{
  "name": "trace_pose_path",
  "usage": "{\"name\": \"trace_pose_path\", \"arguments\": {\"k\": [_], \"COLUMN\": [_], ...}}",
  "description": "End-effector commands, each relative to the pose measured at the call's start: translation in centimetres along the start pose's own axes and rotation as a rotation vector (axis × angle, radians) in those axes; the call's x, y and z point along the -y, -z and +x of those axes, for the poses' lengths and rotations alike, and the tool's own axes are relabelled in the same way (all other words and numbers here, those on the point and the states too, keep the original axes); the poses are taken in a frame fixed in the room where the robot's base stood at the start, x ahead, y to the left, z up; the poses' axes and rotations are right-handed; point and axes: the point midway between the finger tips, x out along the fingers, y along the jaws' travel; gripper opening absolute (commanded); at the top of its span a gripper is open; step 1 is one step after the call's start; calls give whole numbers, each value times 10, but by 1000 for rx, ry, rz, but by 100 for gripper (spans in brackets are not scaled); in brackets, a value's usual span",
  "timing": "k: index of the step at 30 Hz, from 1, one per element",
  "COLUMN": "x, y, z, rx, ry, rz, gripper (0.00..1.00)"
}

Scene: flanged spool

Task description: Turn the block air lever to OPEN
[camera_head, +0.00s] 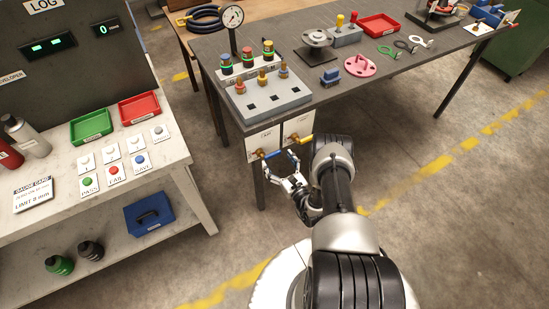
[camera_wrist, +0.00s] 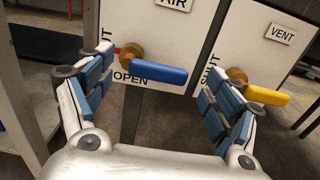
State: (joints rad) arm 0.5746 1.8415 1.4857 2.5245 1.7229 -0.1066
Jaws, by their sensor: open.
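The block air lever is a blue handle (camera_wrist: 160,73) on a brass hub (camera_wrist: 131,55), on a white panel marked AIR (camera_wrist: 173,4). It points right in the wrist view, tilted slightly down. The OPEN label (camera_wrist: 130,78) lies just below the hub and the handle's near end; a partly hidden label ending in "UT" stands left of the hub. My gripper (camera_wrist: 157,70) is open, one finger left of the hub, the other right of the handle's tip. No contact is visible. In the head view, my gripper (camera_head: 288,172) is just below the blue lever (camera_head: 277,153).
A yellow lever (camera_wrist: 264,95) on the VENT panel (camera_wrist: 282,34) sits close behind my right finger. Above the panels, a grey block (camera_head: 265,97) with several coloured knobs stands on the dark table (camera_head: 400,75). A white bench (camera_head: 165,165) stands to the left.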

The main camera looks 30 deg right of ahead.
Motion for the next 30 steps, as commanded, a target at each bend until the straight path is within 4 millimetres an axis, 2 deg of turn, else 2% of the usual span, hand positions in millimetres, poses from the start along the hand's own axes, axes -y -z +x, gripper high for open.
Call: {"name": "trace_pose_path", "arguments": {"k": [1,6,17,30], "x": [0,0,0,2], "y": [0,0,0,-1], "z": [9,25,29,30], "rx": [3,1,0,2], "ry": [-2,-1,0,4], "rz": [-3,-1,0,-3], "gripper": [82,82,82,53]}}
